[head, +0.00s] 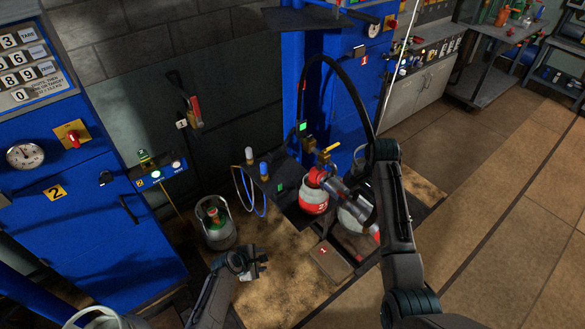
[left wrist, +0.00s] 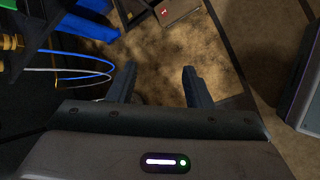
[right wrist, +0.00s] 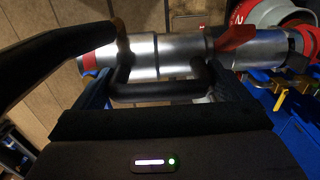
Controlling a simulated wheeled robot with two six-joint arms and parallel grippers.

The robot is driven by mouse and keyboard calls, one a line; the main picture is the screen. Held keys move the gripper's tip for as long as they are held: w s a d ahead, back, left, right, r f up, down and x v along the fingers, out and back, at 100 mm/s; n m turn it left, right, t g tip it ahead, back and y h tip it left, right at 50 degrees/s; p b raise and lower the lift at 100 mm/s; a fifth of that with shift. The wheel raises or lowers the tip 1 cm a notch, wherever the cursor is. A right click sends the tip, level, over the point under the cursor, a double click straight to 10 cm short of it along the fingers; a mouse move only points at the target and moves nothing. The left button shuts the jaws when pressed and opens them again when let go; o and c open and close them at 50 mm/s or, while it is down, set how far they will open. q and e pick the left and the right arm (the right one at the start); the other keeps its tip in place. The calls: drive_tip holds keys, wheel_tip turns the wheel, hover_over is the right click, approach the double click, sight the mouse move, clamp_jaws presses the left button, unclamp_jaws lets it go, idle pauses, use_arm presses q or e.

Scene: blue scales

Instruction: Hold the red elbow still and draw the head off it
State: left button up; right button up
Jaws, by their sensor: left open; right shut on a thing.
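The filling head (head: 352,205) is a silver cylinder with a red end band and a black loop handle. It lies tilted beside the red elbow (head: 317,176), which sits above a red and white bottle (head: 313,201). In the right wrist view the head (right wrist: 175,55) spans the picture, and my right gripper (right wrist: 160,86) is shut on its black handle (right wrist: 155,93). The right arm partly hides the head in the head view. Whether head and elbow are joined is unclear. My left gripper (head: 252,263) is open and empty, low and left of the bottle; its fingers show in the left wrist view (left wrist: 158,80).
A black hose arches over the right gripper. A grey-green bottle (head: 215,222) stands left on the floor. Blue and white hoses (head: 250,192) hang by the blue column (head: 333,100). A flat box marked 1 (head: 331,259) lies in front. The right floor is clear.

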use_arm(q)
drive_tip(key=w+d+r+n+t+h, duration=0.15)
drive_tip(key=w+d+r+n, duration=0.3)
drive_tip(key=w+r, duration=0.65)
drive_tip(key=n+h, duration=0.3)
drive_tip(key=h, duration=0.1)
approach(318, 163)
drive_tip(key=shift+t, duration=0.45)
drive_tip(key=shift+s+f+x, duration=0.1)
drive_tip(key=shift+s+x, duration=0.05)
drive_tip(key=shift+x, duration=2.5)
drive_tip(key=shift+s+f+x, duration=0.1)
drive_tip(key=shift+x, duration=2.5)
drive_tip(key=shift+d, duration=0.1)
drive_tip(key=shift+c, duration=0.4)
clamp_jaws()
